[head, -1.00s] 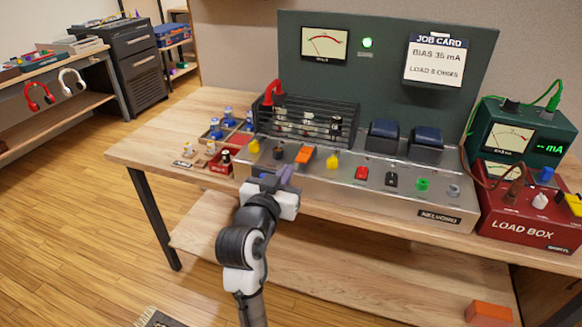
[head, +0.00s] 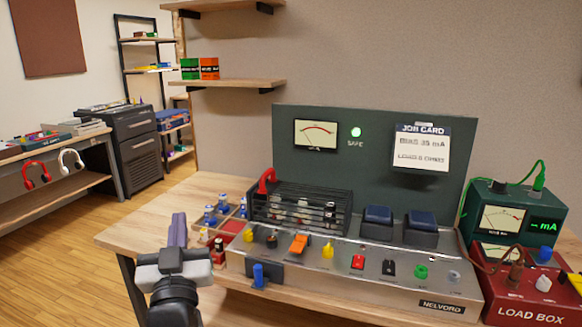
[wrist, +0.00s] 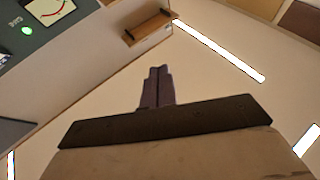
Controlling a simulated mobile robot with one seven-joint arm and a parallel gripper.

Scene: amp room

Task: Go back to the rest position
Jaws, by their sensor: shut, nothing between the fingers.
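My gripper (head: 178,217) stands at the lower left in the head view, in front of the workbench. Its two purple-grey fingers point upward, pressed together with nothing between them. In the wrist view the closed fingers (wrist: 157,82) point at the bare ceiling, and no object is near them. The grey amplifier chassis (head: 345,285) on the bench lies to the right of my gripper, apart from it. My wrist hides part of the bench's left front.
A parts tray (head: 228,228) with small bottles sits just behind my gripper. The red load box (head: 522,300) and green meter (head: 500,217) stand at right. Wall shelves (head: 225,83) are above left. Open floor (head: 60,262) lies to the left.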

